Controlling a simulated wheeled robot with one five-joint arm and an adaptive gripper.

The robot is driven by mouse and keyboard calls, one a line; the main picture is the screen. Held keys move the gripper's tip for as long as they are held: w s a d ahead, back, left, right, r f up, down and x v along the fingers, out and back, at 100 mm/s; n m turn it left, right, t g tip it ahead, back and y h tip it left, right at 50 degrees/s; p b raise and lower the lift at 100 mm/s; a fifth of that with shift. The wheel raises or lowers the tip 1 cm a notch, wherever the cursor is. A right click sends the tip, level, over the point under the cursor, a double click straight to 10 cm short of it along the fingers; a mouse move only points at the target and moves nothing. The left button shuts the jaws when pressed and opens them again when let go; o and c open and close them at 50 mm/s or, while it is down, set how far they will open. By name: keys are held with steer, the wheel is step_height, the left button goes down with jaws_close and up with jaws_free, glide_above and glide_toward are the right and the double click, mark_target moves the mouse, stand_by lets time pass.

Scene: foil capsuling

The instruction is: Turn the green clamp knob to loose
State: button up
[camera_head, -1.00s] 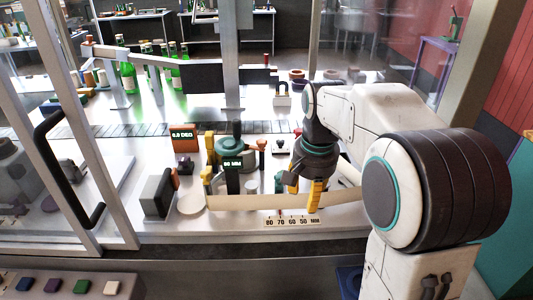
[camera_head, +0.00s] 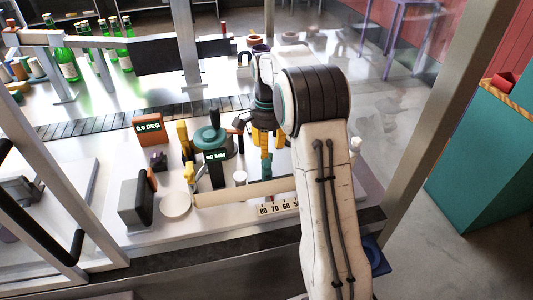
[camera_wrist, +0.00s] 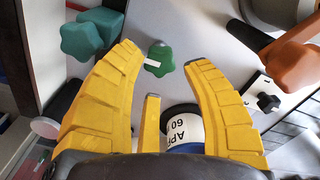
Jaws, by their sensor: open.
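The green clamp knob (camera_wrist: 160,57) is a small lobed knob with a white pointer bar at its left side, in the wrist view. It lies ahead of my gripper (camera_wrist: 161,56), between the lines of its two long yellow fingers. The fingers are spread apart and do not visibly touch the knob. A shorter yellow finger shows between them, nearer the palm. In the head view my gripper (camera_head: 266,160) points down at the right of the fixture, and I cannot make out the green knob there.
A teal star knob (camera_wrist: 85,40) is beside the left finger. An orange lever (camera_wrist: 290,58) and black knob (camera_wrist: 268,102) are at right. A white labelled cylinder (camera_wrist: 183,127) sits below. A cream bar (camera_head: 240,192) and the "60 MM" display (camera_head: 216,157) stand near my gripper.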

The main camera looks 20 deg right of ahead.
steer(key=shift+f, duration=1.5)
steer(key=shift+c, duration=0.2)
jaws_close()
